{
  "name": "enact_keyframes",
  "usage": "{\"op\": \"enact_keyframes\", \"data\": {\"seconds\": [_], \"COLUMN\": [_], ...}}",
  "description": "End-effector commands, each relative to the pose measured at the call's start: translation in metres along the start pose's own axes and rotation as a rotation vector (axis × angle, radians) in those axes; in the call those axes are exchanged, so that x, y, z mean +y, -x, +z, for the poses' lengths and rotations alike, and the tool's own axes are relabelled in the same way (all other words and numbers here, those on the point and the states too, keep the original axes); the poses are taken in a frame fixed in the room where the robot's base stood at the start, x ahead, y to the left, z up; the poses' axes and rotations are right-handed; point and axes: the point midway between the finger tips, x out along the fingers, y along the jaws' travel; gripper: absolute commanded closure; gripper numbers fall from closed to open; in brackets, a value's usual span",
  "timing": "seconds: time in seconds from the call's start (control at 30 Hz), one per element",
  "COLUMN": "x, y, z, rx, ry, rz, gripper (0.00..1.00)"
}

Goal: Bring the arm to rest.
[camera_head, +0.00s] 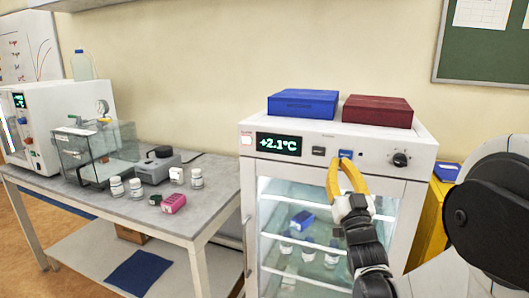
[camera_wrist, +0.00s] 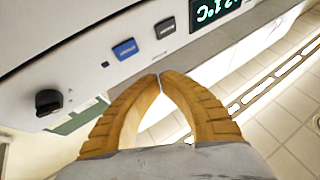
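My gripper (camera_head: 341,161) has yellow fingers and is raised in front of the upper front of the white lab fridge (camera_head: 226,178). In the wrist view my gripper (camera_wrist: 161,76) has its two fingertips together with nothing between them. The fingertips are just below the fridge's control panel. The panel carries a green display (camera_head: 279,144) reading +2.1°C, a dark button (camera_wrist: 165,28), a blue button (camera_wrist: 125,49) and a black knob (camera_wrist: 48,101). My arm reaches in from the right in the head view and hides part of the fridge door.
A blue box (camera_head: 303,103) and a dark red box (camera_head: 377,111) lie on the fridge. Vials and a blue item stand on shelves behind its glass. Left is a table (camera_head: 112,212) with a glass tank (camera_head: 97,147), small bottles and a pink device (camera_head: 173,203).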

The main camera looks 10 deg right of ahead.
Motion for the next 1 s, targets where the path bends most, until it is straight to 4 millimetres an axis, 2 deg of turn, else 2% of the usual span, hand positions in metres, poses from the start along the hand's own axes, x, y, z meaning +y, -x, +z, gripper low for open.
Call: {"op": "enact_keyframes", "data": {"seconds": [0.13, 0.2, 0.27, 0.33, 0.47, 0.7, 0.8, 0.9, 1.0], "x": [-0.006, -0.013, -0.021, -0.033, -0.058, -0.098, -0.106, -0.109, -0.109], "y": [0.001, 0.006, 0.015, 0.036, 0.095, 0.245, 0.293, 0.319, 0.319], "z": [0.003, 0.007, 0.013, 0.022, 0.038, 0.050, 0.048, 0.046, 0.046], "rx": [-0.077, -0.172, -0.281, -0.430, -0.718, -1.205, -1.339, -1.409, -1.409], "ry": [-0.005, -0.007, -0.007, -0.006, 0.003, 0.040, 0.056, 0.065, 0.065], "rz": [0.014, 0.030, 0.042, 0.049, 0.035, -0.068, -0.113, -0.139, -0.139], "gripper": [1.00, 1.00, 1.00, 1.00, 1.00, 1.00, 1.00, 1.00, 1.00]}}
